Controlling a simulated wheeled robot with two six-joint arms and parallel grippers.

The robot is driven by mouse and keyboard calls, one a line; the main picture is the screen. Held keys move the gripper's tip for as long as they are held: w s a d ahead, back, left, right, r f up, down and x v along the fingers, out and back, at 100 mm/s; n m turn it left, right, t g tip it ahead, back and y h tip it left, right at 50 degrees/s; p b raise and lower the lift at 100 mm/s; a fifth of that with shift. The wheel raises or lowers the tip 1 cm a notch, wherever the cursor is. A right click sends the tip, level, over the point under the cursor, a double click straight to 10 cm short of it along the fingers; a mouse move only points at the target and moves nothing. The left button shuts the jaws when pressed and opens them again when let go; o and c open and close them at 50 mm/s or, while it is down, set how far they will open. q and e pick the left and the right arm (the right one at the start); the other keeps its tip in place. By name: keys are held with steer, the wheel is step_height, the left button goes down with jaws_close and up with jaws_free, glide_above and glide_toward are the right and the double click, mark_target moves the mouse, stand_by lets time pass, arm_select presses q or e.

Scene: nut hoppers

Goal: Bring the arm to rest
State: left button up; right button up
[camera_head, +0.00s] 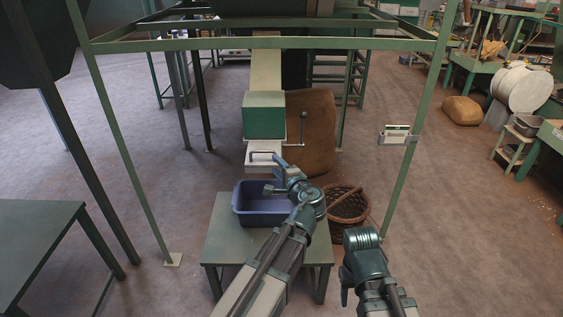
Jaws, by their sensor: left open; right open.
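My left arm reaches up from the bottom middle. Its gripper (273,176) is open and empty, with its jaws over the back right part of a blue-purple bin (240,211) and just in front of a white slide with a handle (256,160). From this angle I cannot tell whether a jaw touches the slide. My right gripper (345,295) is low at the bottom, right of the small table (225,255), pointing down. Its fingers show only in part, and nothing shows in them.
The slide sits under a green hopper box (264,115) with a lever (303,125) on its right. A wicker basket (350,204) and a brown sack (312,130) stand right of the bin. Green frame posts (408,150) rise on both sides.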

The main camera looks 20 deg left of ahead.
arm_select(q)
steer(key=shift+s+d, duration=0.4)
steer(key=shift+s, duration=0.15)
arm_select(e)
steer(key=shift+s+d+r, duration=0.1)
steer(key=shift+s+d, duration=0.15)
steer(key=shift+d, duration=0.25)
arm_select(q)
steer(key=s+d+f+n+g+h+p, duration=0.2)
steer(key=s+d+f+g+h, duration=0.1)
steer(key=s, duration=0.5)
steer(key=s+d+f+n+g+h+p, duration=0.3)
steer(key=s+d+g, duration=0.2)
steer(key=s+d, duration=0.3)
steer(key=s+d+f+n+g+h+p, duration=0.2)
steer(key=s+d+f+g+h+p, duration=0.1)
steer(key=s, duration=0.6)
steer(key=shift+d+f+g, duration=0.4)
steer(key=shift+d+g, duration=0.3)
steer(key=shift+d, duration=0.45)
arm_select(e)
step_height(320, 180, up, 8)
